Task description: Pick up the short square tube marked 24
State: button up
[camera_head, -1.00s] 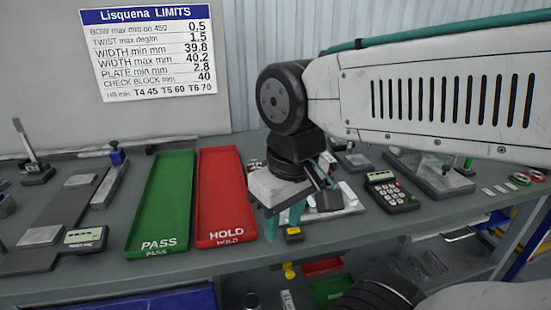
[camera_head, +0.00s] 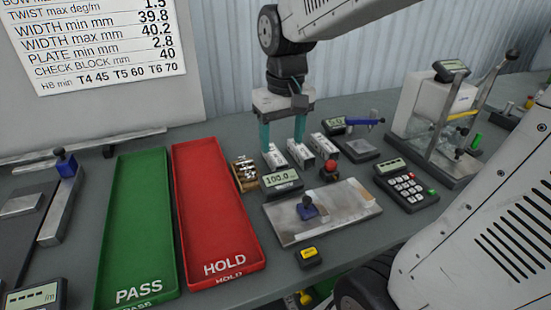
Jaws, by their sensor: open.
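Several short, pale square tubes stand in a row behind the measuring plate: a left one (camera_head: 275,157), a middle one (camera_head: 300,154) and a right one (camera_head: 324,146). Their end faces show dark openings. Any number on them is too small to read, so I cannot tell which is marked 24. My gripper (camera_head: 283,146) points down over the left and middle tubes, its teal fingers apart and nothing seen held. The fingertips are close to the tubes; I cannot tell whether they touch or straddle one.
The red HOLD tray (camera_head: 213,205) and green PASS tray (camera_head: 145,220) lie to the left. A display reading 100.0 (camera_head: 281,181), a wooden block of small parts (camera_head: 245,173) and a red-knobbed item (camera_head: 330,170) crowd the tubes. A flat plate (camera_head: 345,210) lies in front.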

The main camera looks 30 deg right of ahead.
jog(key=m, duration=0.1)
send_over(276, 155)
jog(key=shift+g, duration=0.3)
notch_tip(276, 155, down, 8)
jog(key=shift+w+f, duration=0.1)
jog(key=shift+f, duration=0.15)
jog(key=shift+w+f, duration=0.1)
jog(key=shift+f, duration=0.25)
jog(key=f, duration=0.7)
jog(key=shift+s+f, duration=0.1)
jog(key=shift+s, duration=0.2)
jog(key=c, duration=1.1)
